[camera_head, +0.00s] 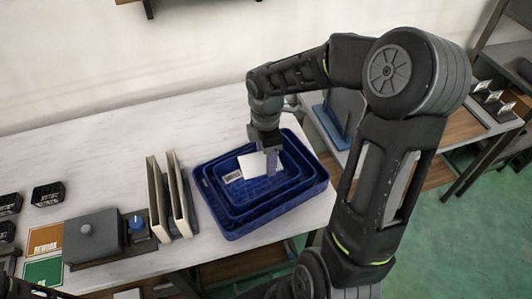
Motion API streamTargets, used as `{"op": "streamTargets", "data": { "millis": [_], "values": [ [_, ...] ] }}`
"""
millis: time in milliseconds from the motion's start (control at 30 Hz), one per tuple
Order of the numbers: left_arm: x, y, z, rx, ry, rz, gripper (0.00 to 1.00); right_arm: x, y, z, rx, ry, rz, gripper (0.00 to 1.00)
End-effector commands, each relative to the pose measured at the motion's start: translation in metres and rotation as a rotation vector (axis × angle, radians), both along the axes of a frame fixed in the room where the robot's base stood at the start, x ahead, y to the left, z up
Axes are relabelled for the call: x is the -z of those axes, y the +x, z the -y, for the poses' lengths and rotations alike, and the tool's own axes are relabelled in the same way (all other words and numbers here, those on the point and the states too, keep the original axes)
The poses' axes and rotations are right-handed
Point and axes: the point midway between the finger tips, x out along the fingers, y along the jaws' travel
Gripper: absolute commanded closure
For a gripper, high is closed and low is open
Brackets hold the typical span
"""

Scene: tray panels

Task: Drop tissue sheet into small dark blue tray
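Nested dark blue trays (213,204) sit on the white table, smaller ones inside a larger one. A white tissue sheet (252,166) shows over the innermost tray. My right gripper (271,162) points down over the trays at the sheet's right part. A bluish-purple piece shows at its fingertips. The fingers are too small to tell whether they are open or shut, or whether the sheet is held or lies in the tray. My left gripper is not in view; only a dark part of my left arm seems to show at the bottom left corner.
Upright cream and dark binders (168,197) stand close left of the trays. A grey box (92,235) with a knob, a blue-topped item (137,226) and small black trays (48,194) lie farther left. The table behind the trays is clear. Shelving stands at right.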

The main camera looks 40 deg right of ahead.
Motion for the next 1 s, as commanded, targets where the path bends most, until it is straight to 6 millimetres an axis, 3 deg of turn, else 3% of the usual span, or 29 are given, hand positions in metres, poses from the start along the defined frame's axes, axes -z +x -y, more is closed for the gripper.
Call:
{"op": "streamTargets", "data": {
  "millis": [333,367,633,1000],
  "values": [
    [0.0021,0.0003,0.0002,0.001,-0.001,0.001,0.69,0.0033,0.0002,0.0,0.0,0.0,0.001,0.68],
    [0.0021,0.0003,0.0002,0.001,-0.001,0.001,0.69,0.0033,0.0001,0.0,0.0,0.0,0.001,0.29],
    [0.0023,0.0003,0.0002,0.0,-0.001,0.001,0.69,0.0033,0.0002,0.0001,0.0,0.0,0.001,0.07],
    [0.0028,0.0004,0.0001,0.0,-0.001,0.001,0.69,-0.0009,0.0007,0.0005,0.001,-0.001,0.003,0.05]
  ]
}}
